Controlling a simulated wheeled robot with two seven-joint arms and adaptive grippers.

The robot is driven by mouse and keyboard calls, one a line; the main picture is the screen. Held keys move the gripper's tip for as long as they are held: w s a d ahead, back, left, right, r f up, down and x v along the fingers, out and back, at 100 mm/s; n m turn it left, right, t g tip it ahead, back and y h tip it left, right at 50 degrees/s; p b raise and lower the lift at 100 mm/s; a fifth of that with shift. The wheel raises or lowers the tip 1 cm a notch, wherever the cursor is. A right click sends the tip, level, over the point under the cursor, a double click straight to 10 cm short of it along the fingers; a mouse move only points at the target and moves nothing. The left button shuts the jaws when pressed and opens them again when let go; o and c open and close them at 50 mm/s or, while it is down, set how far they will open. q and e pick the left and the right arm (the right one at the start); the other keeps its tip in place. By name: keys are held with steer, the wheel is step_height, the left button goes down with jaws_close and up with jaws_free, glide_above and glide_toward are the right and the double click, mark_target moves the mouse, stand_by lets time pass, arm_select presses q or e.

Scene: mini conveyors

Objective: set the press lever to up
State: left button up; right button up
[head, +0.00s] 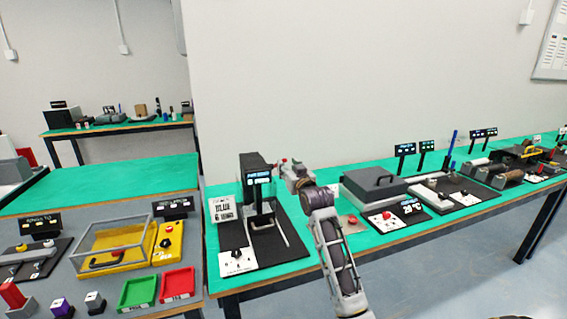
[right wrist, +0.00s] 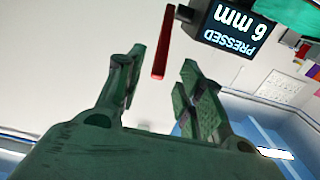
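The press (head: 252,166) is a dark machine on a black base at the left end of the green table. Its display (head: 258,177) also shows upside down in the right wrist view (right wrist: 238,30) and reads "PRESSED 6 mm". A red bar (right wrist: 163,42), which looks like the press lever, shows in the right wrist view. In that picture it lies between my right fingertips; I cannot tell whether it touches them. My right gripper (right wrist: 162,62) is open, its fingers apart. In the head view it is at the press's right side (head: 284,166), small and unclear. My left gripper is out of view.
A white panel with a black knob (head: 237,262) sits in front of the press. A dark lidded box (head: 374,184) stands to the right, with a red button panel (head: 388,220) before it. A yellow station (head: 168,243) and green and red trays (head: 177,283) are at left.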

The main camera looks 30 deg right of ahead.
mark_target(284, 162)
steer(key=x, duration=0.2)
steer(key=shift+w, duration=0.3)
steer(key=shift+x, duration=1.2)
steer(key=shift+w+d, duration=0.1)
steer(key=shift+w, duration=0.1)
steer(key=shift+c, duration=0.3)
steer(key=c, duration=0.7)
jaws_close()
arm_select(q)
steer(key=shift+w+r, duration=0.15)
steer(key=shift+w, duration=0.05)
